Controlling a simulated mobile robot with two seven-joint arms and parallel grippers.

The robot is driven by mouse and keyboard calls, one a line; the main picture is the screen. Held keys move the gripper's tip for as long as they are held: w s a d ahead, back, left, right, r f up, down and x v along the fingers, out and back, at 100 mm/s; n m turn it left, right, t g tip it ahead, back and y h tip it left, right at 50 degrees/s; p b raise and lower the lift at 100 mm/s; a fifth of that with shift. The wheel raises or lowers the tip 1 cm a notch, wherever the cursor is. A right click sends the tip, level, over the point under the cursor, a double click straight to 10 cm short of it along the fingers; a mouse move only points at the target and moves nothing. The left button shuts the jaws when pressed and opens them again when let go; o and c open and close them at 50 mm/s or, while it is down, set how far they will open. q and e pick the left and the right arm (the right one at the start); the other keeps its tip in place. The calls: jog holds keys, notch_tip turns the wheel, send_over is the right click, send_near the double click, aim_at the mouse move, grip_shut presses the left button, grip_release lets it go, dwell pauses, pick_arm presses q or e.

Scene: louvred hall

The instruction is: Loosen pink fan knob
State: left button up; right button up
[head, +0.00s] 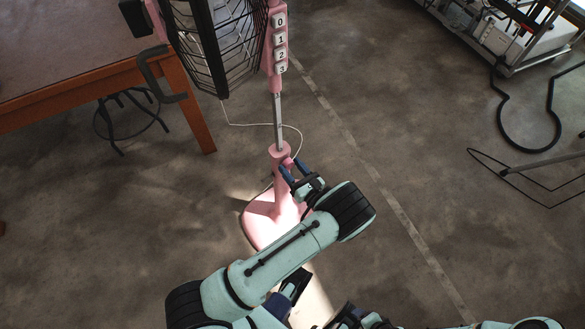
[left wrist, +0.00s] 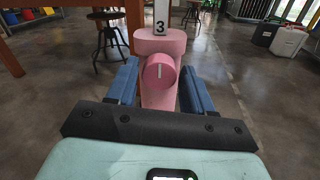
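The pink fan stands on the floor, its round pink base (head: 262,222) partly behind my left arm in the head view. Its pink knob (left wrist: 159,72), a round dial with a pale line, faces the left wrist camera on the pink collar (left wrist: 160,42) of the stand. My left gripper (left wrist: 159,88) is open, one blue finger on each side of the knob, with gaps visible between fingers and knob. In the head view my left gripper (head: 294,168) is beside the collar. My right gripper is low in the head view, partly hidden; its opening is unclear.
The fan's black cage (head: 205,45) and numbered buttons (head: 280,40) are above. A wooden table (head: 85,75) stands at left, with a stool (head: 130,115) under it. A metal cart (head: 510,35) and black hose (head: 530,145) are at right. A white cord lies behind the fan.

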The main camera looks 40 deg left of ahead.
pick_arm(q)
jog(key=c, duration=0.6)
jog(key=shift+c, duration=0.2)
jog(key=shift+n, duration=0.3)
jog(key=n, duration=0.4)
jog(key=n+p, duration=0.1)
jog(key=n, duration=0.4)
jog(key=shift+s+f+n, duration=0.1)
jog(key=shift+n, duration=0.3)
jog(key=n, duration=0.3)
jog(key=shift+n, duration=0.3)
jog(key=n, duration=0.3)
jog(key=shift+d+n, duration=0.1)
jog(key=shift+n, duration=0.2)
jog(key=n, duration=0.6)
jog(key=shift+f+p, duration=0.1)
jog(key=shift+p, duration=0.2)
pick_arm(e)
jog(key=shift+s+a+r+g, duration=0.2)
jog(key=shift+s+a+r, duration=0.1)
jog(key=shift+s+r, duration=0.25)
jog(key=shift+s+a+r+g, duration=0.2)
jog(key=shift+s+a+r, duration=0.1)
jog(key=shift+s+r, duration=0.25)
jog(key=shift+s+f, duration=0.1)
jog(key=shift+s, duration=0.05)
